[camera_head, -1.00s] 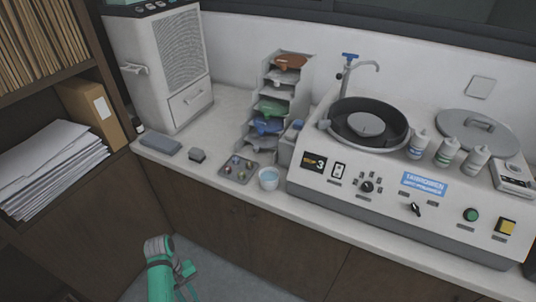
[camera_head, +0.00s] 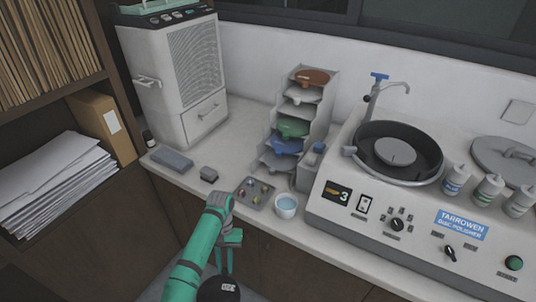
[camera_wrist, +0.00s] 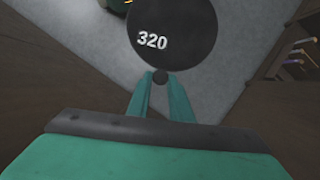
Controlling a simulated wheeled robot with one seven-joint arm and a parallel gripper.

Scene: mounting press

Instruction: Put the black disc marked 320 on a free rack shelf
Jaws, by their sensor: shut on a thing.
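The black disc marked 320 (camera_wrist: 175,28) fills the upper middle of the wrist view, and part of it shows at the bottom edge of the head view (camera_head: 218,289). My gripper (camera_wrist: 160,78) is shut on the small tab at the disc's edge. In the head view my gripper (camera_head: 228,268) hangs in front of the counter, low down. The stepped rack (camera_head: 326,108) stands on the counter against the wall. It bears a brown disc (camera_head: 312,76) on top, with a green disc (camera_head: 292,127) and a blue disc (camera_head: 287,146) lower down. Pale shelf surfaces show between brown and green and below blue.
A polisher (camera_head: 330,222) stands right of the rack. A cup of water (camera_head: 286,207) and a small tray (camera_head: 246,199) sit before the rack. Shelving with papers (camera_head: 55,170) is at far left.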

